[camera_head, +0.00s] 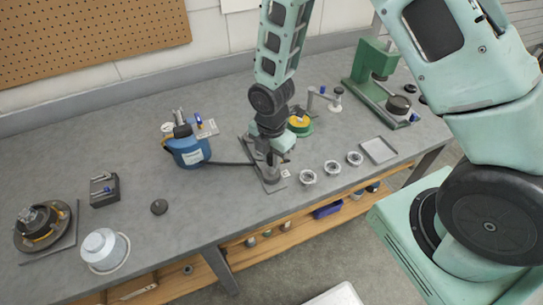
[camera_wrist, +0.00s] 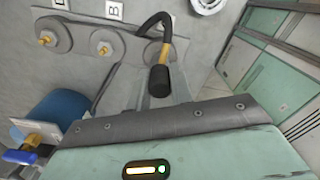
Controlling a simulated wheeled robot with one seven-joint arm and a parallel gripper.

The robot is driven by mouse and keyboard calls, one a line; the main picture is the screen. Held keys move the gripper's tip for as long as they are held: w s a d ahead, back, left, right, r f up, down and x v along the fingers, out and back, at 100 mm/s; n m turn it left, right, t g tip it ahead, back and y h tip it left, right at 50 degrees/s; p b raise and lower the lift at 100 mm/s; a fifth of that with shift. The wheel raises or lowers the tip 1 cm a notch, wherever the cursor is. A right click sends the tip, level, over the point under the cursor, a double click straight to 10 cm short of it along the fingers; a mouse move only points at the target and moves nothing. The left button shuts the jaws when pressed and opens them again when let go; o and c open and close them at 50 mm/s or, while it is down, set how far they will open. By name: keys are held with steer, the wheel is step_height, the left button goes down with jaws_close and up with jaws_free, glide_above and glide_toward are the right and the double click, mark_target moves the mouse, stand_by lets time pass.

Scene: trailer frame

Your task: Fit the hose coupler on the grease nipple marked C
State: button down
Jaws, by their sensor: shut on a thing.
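My gripper (camera_head: 271,158) is low over a grey plate (camera_head: 279,184) at the bench's front middle. It is shut on the hose coupler, which shows in the wrist view as a black sleeve (camera_wrist: 159,82) with a brass part and a black hose (camera_wrist: 152,20) bending away. Two brass grease nipples on round grey bosses show in the wrist view, one at the left (camera_wrist: 45,38) and one nearer the middle (camera_wrist: 103,48). A label B (camera_wrist: 114,10) is by the middle one. A third label is partly covered by the hose; its letter is unreadable. I cannot see any nipple at the coupler.
The hose runs left to a blue grease pump (camera_head: 188,150). Several metal rings (camera_head: 332,167) and a shallow tray (camera_head: 379,150) lie to the right. A green press (camera_head: 376,85) stands at the back right. A white-capped jar (camera_head: 103,247) stands at the front left.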

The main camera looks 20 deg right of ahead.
steer(key=shift+f, duration=0.1)
steer(key=c, duration=0.7)
jaws_free()
steer(key=shift+c, duration=0.2)
steer(key=shift+r+p, duration=2.9)
steer(key=shift+r, duration=0.65)
steer(key=s+a+r+m+b, duration=0.3)
steer(key=s+r+m, duration=0.3)
steer(key=s, duration=0.4)
steer(key=s+a+r+m+b, duration=0.3)
steer(key=s+r+m+b, duration=0.3)
steer(key=s+m, duration=0.3)
steer(key=shift+s+a+r+m+y, duration=0.15)
steer(key=shift+s+r+m+y, duration=0.2)
steer(key=shift+s, duration=0.2)
